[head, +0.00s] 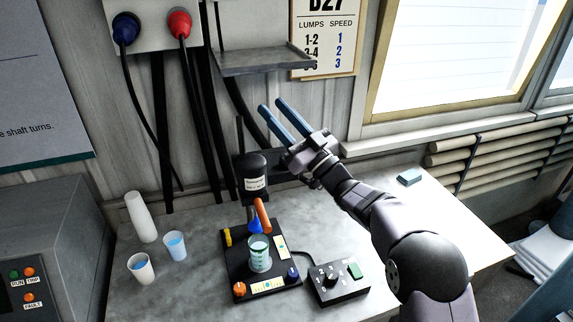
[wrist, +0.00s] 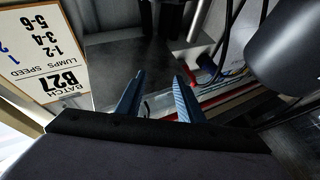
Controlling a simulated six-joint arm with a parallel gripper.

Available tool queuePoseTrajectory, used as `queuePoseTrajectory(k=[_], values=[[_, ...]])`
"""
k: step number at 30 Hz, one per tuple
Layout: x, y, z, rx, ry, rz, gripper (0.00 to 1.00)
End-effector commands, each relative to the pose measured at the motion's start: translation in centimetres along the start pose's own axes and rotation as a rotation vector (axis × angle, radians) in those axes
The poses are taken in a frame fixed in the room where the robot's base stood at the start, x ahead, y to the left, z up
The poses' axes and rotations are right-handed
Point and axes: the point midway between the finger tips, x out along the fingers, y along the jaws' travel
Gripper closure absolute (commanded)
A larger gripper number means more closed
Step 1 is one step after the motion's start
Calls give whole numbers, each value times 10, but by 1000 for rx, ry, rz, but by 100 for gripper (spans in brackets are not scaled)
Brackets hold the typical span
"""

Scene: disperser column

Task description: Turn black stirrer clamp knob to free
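The stirrer (head: 253,178) has a black motor head with a white label and stands over the black base plate (head: 234,270). A dark rounded body at the right of the wrist view (wrist: 285,55) looks like this motor head. I cannot pick out the black clamp knob; it may be hidden behind the motor head or my gripper. My gripper (head: 272,106) is above and right of the motor head, with its two blue fingers apart and pointing up and left. In the wrist view the fingers (wrist: 159,80) are also apart, with nothing between them.
A beaker (head: 260,257) stands on the plate beside an orange handle (head: 263,214). A control box (head: 338,284) sits to the right. Cups (head: 141,268) stand at left. A grey shelf (head: 262,62) and hanging black cables (head: 203,110) are behind my fingers. The right bench is mostly clear.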

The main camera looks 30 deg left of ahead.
Motion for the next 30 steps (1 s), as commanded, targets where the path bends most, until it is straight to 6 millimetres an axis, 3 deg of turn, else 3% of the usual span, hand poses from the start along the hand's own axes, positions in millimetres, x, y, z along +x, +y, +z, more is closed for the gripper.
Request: queuePoseTrajectory(k=[5, 11, 21, 27, 30], values=[[1, -5, -5, -39, 32, 230, 65], [-20, -6, 6, -77, -24, 453, 65], [-84, -21, 39, -125, -231, 735, 65], [-120, -41, 61, -170, -377, 810, 65], [-129, -50, 67, -197, -427, 813, 65]])
